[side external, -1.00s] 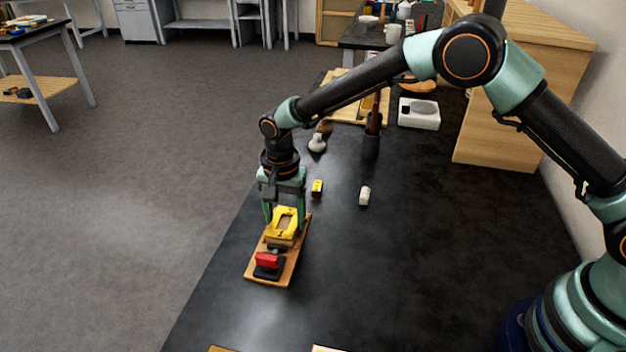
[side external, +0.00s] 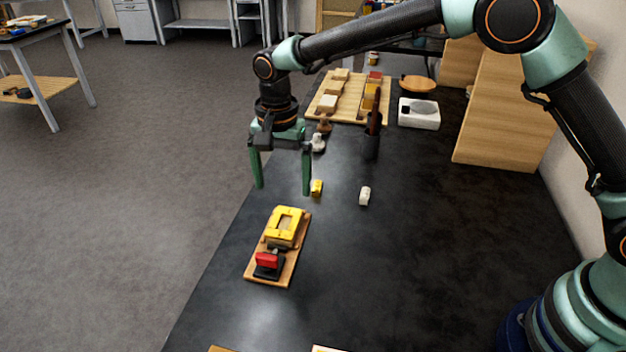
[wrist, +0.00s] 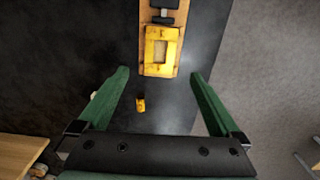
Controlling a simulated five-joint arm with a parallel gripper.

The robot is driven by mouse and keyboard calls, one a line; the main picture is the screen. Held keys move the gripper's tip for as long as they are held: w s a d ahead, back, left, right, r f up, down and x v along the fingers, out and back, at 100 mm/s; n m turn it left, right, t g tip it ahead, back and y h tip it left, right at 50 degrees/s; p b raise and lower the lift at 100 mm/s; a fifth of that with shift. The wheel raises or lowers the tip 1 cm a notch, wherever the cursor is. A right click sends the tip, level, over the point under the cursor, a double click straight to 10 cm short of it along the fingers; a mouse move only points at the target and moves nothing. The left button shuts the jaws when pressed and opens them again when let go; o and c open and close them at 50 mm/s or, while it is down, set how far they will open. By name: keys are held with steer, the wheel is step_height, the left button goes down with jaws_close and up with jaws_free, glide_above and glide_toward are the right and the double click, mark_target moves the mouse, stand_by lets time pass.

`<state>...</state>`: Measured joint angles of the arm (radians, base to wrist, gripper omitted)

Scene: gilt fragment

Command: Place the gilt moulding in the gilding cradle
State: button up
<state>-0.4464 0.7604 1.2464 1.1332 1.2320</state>
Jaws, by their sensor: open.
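A red-topped part on a black base (side external: 267,260) sits on the near end of the board. Tan material shows through and below the yellow frame; how the piece seats is hard to tell. My gripper (side external: 282,190) is open and empty, raised above and beyond the board, with fingers wide apart. In the wrist view, my gripper (wrist: 160,73) spans the space short of the frame.
A small yellow block (side external: 317,188) and a white one (side external: 364,196) lie on the black bench. A dark holder (side external: 371,146), a pale knob-like item (side external: 318,143), a wooden tray (side external: 345,112) and a white box (side external: 419,117) stand farther back.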

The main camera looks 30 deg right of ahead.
steer(key=s+d+r+n+t, duration=0.1)
steer(key=s+d+r+n, duration=0.15)
steer(key=d+r, duration=0.45)
steer(key=s+d+r+n+t, duration=0.2)
steer(key=s+d+r, duration=0.2)
steer(key=d+r, duration=0.25)
steer(key=s+d+n+t, duration=0.2)
steer(key=s+d+n, duration=0.2)
steer(key=s+d, duration=0.5)
steer(key=s, duration=0.2)
steer(key=shift+s+t, duration=0.3)
steer(key=shift+s, duration=0.1)
steer(key=shift+n, duration=0.25)
